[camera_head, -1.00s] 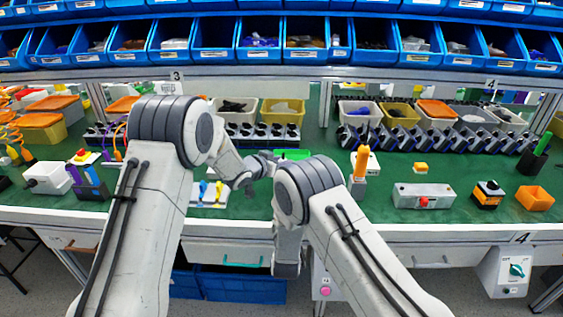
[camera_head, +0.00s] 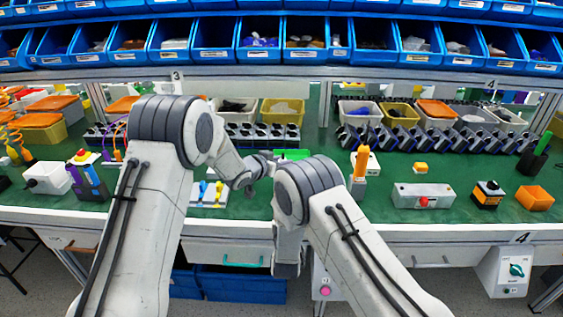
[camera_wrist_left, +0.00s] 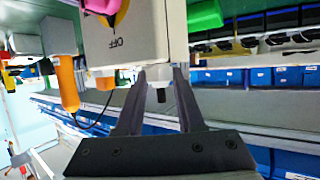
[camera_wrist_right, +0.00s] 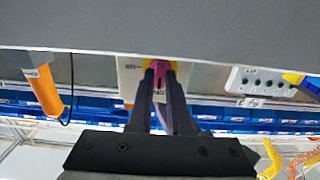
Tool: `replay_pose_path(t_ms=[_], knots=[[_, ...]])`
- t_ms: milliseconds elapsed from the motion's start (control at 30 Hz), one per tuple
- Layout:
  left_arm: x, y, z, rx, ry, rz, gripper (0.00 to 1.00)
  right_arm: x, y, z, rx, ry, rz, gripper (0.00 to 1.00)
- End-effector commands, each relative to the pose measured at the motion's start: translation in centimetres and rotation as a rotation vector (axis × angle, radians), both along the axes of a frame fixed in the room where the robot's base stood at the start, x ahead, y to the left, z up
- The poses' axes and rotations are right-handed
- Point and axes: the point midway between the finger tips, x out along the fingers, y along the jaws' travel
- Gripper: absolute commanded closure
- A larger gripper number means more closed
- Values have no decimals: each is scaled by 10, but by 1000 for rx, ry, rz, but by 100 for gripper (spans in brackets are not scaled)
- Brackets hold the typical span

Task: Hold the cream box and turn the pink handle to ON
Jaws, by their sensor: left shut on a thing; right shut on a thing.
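The cream box (camera_wrist_left: 128,38) fills the upper middle of the left wrist view, with an upside-down OFF label. My left gripper (camera_wrist_left: 158,78) is shut on the box's lower part; it shows in the head view (camera_head: 266,164). The pink handle (camera_wrist_left: 104,6) sits on a yellow dial on the box face, cut by the picture's top edge. In the right wrist view my right gripper (camera_wrist_right: 160,72) is shut on the pink handle (camera_wrist_right: 160,80), in front of the cream box (camera_wrist_right: 128,84). In the head view my arms hide the box, handle and right gripper.
An orange-handled tool (camera_head: 361,162) stands right of my arms. A grey box with a red button (camera_head: 424,196) and an orange bin (camera_head: 535,198) lie farther right. Rows of bins line the back of the green bench.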

Motion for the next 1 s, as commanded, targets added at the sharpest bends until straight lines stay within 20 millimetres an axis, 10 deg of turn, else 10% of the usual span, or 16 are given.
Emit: replay_pose_path(t_ms=[367, 900, 1000], knots=[[1, 1, 1, -1, -2, 2, 100, 0, 0, 0, 26, 0, 0, 100], [1, 1, 1, -1, -2, 2, 100, 0, 0, 0, 845, -1, -1, 100], [1, 1, 1, -2, -3, 2, 100, 0, 0, 0, 860, -1, -1, 53]])
